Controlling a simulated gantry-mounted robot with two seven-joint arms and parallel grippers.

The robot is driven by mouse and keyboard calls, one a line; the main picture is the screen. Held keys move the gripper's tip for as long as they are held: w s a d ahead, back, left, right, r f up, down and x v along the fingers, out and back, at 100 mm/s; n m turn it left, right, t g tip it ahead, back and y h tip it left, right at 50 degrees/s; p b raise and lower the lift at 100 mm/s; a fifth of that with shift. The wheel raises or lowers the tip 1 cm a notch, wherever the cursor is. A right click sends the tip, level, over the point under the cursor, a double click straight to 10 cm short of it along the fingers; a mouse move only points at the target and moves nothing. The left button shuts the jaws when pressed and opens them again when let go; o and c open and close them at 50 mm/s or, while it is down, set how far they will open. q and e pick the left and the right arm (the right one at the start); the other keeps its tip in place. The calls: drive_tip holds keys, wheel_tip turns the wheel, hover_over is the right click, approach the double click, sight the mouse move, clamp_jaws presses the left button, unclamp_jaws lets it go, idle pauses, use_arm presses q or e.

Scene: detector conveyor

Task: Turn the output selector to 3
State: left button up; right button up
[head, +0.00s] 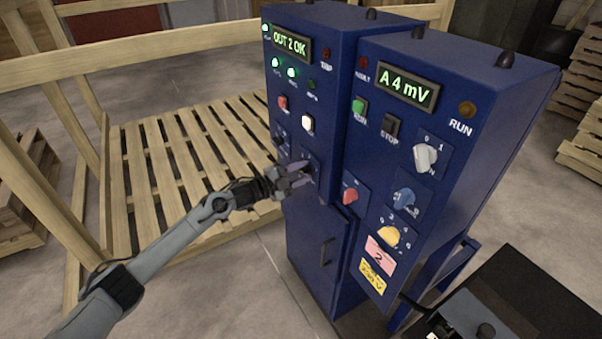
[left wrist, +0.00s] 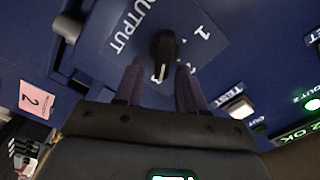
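The output selector is a black knob (left wrist: 163,48) with a white pointer line on a blue plate marked OUTPUT, in the left wrist view. Its line points down the picture, towards my gripper; a 1 shows on the plate's right. My left gripper (left wrist: 160,84) is open, its two dark fingertips apart at the lower edge of the knob, on either side of it. I cannot tell whether they touch it. In the head view my left gripper (head: 298,178) is at the left cabinet's front and largely hides the selector. The display (head: 291,43) reads OUT 2 OK. My right gripper is not in view.
The right blue cabinet (head: 475,110) carries a display reading A 4 mV, RUN and STOP buttons and several knobs. A red knob (head: 350,196) is right of my gripper. A TEST button (left wrist: 239,108) is close to the fingers. A wooden pallet (head: 175,155) lies left.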

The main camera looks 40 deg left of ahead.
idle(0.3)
use_arm(q)
drive_tip(key=p+v, duration=0.1)
drive_tip(key=v, duration=1)
drive_tip(key=shift+p, duration=0.4)
drive_tip(key=shift+d+f, duration=0.1)
drive_tip(key=shift+d, duration=0.05)
